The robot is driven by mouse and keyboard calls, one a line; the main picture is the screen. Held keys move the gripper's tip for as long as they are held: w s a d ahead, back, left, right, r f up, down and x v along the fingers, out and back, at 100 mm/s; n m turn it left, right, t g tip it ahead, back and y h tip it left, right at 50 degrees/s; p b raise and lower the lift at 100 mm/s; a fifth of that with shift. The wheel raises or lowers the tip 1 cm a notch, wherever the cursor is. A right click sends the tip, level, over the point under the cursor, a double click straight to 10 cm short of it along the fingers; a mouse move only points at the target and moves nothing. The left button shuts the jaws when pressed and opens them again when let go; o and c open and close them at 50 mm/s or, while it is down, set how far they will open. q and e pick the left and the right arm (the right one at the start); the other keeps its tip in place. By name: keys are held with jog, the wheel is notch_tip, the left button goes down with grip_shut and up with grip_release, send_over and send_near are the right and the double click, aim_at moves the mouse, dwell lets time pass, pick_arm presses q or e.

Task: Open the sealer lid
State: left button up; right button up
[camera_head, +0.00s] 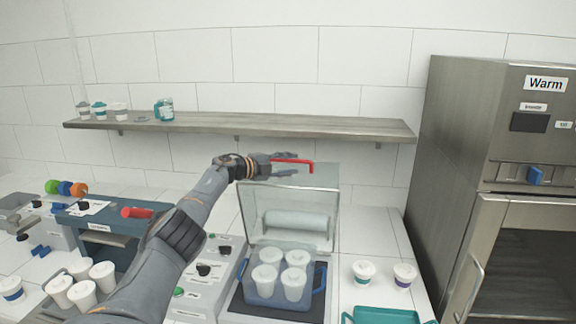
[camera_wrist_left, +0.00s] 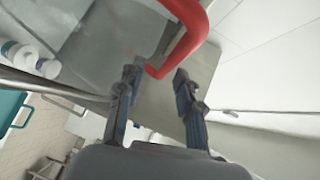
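The sealer (camera_head: 272,314) stands on the counter with a blue tray (camera_head: 262,297) of white cups in it. Its clear lid (camera_head: 325,180) is raised above and behind the cups, and a white roll (camera_head: 295,222) shows through it. The red lid handle (camera_head: 305,163) is at the lid's top edge. My left gripper (camera_head: 282,168) is at this handle. In the left wrist view, its two fingers (camera_wrist_left: 158,78) are apart, with the lower bend of the red handle (camera_wrist_left: 190,35) near the gap between the tips. Contact cannot be told. My right gripper is not in view.
A wall shelf (camera_head: 250,124) with small cups runs behind the lid. A steel warmer (camera_head: 470,150) stands at the right. Two lidded cups (camera_head: 364,271) and a teal tray (camera_head: 385,316) are right of the sealer. A control box (camera_head: 205,275) is left of it.

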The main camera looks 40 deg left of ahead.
pick_arm(q)
jog(key=shift+s+a, duration=0.35)
jog(key=shift+s, duration=0.35)
jog(key=v, duration=1)
jog(key=shift+s+r, duration=0.2)
jog(key=shift+s, duration=0.05)
jog(key=shift+d, duration=0.1)
jog(key=shift+c, duration=0.5)
